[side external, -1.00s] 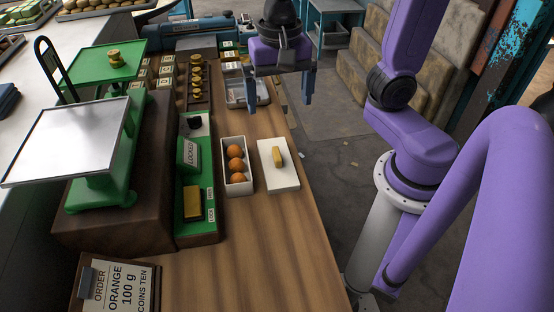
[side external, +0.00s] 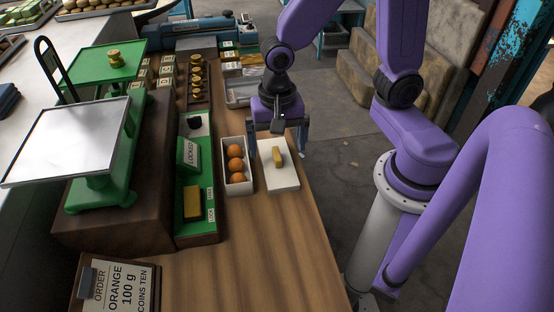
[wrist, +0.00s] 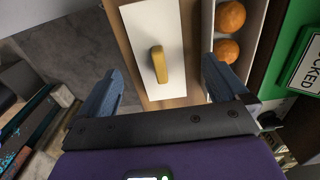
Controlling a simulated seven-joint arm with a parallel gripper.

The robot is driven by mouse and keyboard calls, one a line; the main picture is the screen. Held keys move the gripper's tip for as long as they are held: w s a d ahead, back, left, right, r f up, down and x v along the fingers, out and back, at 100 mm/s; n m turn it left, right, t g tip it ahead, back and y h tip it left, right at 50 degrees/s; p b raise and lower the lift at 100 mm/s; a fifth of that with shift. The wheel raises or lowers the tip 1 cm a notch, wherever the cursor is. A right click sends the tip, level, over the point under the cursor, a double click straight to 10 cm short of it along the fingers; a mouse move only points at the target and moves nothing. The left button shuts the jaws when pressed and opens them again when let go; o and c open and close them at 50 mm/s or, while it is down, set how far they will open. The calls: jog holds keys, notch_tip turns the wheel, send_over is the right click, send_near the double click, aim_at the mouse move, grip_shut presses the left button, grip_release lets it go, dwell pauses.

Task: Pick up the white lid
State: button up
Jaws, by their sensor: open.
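The white lid (side external: 283,180) is a flat white rectangle with a raised yellow handle (side external: 278,157), lying on the wooden table beside a white box of oranges. In the wrist view the lid (wrist: 143,70) is ahead of my fingers, with its yellow handle (wrist: 159,64) between their lines. My gripper (side external: 278,155) is open and empty, at the far end of the lid, with one finger on either side of the handle's line. I cannot tell its exact height above the lid.
The white box (side external: 239,187) with oranges (side external: 236,164) stands close at the lid's left. A green panel (side external: 187,222) with a "LOCKED" sign is further left. A metal tray (side external: 238,95) lies behind. The table's right edge is near the lid; bare wood (side external: 265,240) lies in front.

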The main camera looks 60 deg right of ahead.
aim_at(278, 157)
jog(key=shift+s+f, duration=0.15)
jog(key=shift+f, duration=2.5)
jog(key=c, duration=1)
